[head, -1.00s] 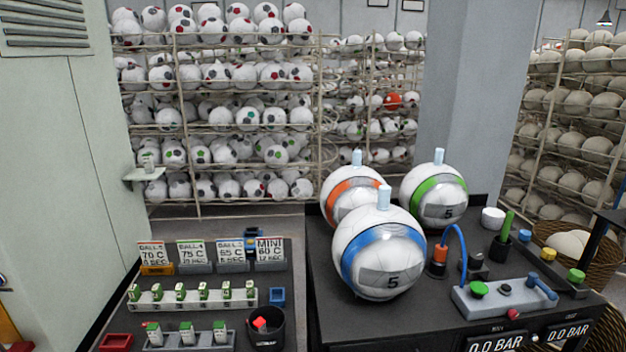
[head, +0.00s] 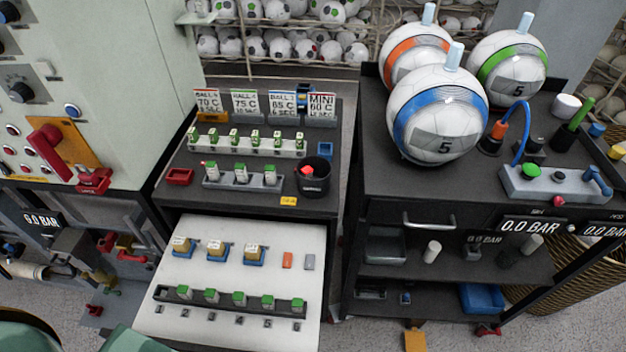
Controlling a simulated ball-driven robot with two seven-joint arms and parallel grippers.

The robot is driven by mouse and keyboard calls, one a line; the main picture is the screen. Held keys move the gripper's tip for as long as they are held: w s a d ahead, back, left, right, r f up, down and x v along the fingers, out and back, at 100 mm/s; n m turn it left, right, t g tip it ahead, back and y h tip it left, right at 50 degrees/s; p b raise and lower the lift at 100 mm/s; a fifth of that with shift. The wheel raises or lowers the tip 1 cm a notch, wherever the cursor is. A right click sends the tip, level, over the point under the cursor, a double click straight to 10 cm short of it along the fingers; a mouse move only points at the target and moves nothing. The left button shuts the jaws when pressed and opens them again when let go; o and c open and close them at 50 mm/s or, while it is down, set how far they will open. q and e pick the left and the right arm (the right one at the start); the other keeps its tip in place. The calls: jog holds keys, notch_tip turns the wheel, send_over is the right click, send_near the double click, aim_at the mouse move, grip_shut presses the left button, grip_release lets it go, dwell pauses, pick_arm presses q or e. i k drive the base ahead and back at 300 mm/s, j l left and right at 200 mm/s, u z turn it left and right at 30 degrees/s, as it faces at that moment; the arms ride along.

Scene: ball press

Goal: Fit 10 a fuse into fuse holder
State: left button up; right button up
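Small green-topped parts that look like fuses stand in a long pale rack (head: 246,147) on the dark bench. Three more stand in a grey rack (head: 242,180) in front of it; the left one shows some red. A dark strip (head: 230,301) on a white pull-out surface holds several green-topped parts above a row of labels. I cannot read any fuse rating, so I cannot tell which is the 10 A fuse. I cannot tell for sure which part is the fuse holder. Neither of my grippers is in view.
Three balls, one with a blue band (head: 437,116), stand on the right bench. A black cup (head: 313,180) and red tray (head: 179,177) flank the grey rack. Three yellowish blocks on blue bases lie on the white surface (head: 300,232). A machine panel with a red lever (head: 48,150) stands left.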

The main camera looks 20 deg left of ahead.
aim_at(197, 325)
jog(key=u, duration=1.15)
